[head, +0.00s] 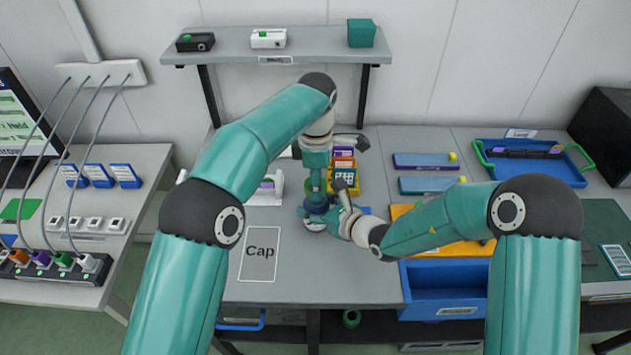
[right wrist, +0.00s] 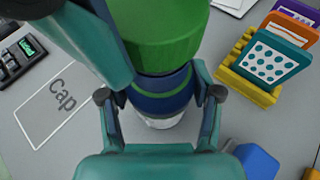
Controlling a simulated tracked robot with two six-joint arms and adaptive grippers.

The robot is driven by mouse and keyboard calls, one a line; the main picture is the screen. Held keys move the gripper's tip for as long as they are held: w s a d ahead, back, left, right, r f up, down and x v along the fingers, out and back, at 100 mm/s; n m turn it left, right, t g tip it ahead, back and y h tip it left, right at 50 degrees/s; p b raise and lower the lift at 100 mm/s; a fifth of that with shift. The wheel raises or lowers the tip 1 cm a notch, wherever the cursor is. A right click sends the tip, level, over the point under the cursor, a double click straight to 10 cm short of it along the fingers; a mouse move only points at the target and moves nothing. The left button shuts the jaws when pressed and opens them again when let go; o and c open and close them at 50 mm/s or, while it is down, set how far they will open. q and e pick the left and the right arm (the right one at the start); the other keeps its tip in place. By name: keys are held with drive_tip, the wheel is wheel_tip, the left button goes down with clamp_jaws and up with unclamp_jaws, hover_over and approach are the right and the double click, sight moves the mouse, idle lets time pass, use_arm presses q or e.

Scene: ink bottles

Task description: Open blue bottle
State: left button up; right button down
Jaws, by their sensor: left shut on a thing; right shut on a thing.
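The blue bottle (right wrist: 160,98) stands upright, dark blue with a green band and a pale base. It also shows partly in the head view (head: 315,204), mostly covered by the grippers. My right gripper (right wrist: 161,94) is shut around its body from the side; in the head view it (head: 335,220) reaches in from the right. A green cap (right wrist: 158,38) sits above the blue body. My left gripper (head: 316,188) comes down from above and is shut on the cap, with one teal finger showing beside it. I cannot tell whether cap and bottle are apart.
A marked "Cap" area (head: 260,262) lies empty to the left of the bottle. A yellow rack (right wrist: 245,78) with coloured cards stands close on the right. A blue bin (head: 440,303) is at the front right. A shelf (head: 240,58) spans the back.

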drive_tip(key=shift+f, duration=0.1)
use_arm(q)
drive_tip(key=shift+r, duration=1.95)
use_arm(e)
drive_tip(key=shift+c, duration=0.7)
unclamp_jaws()
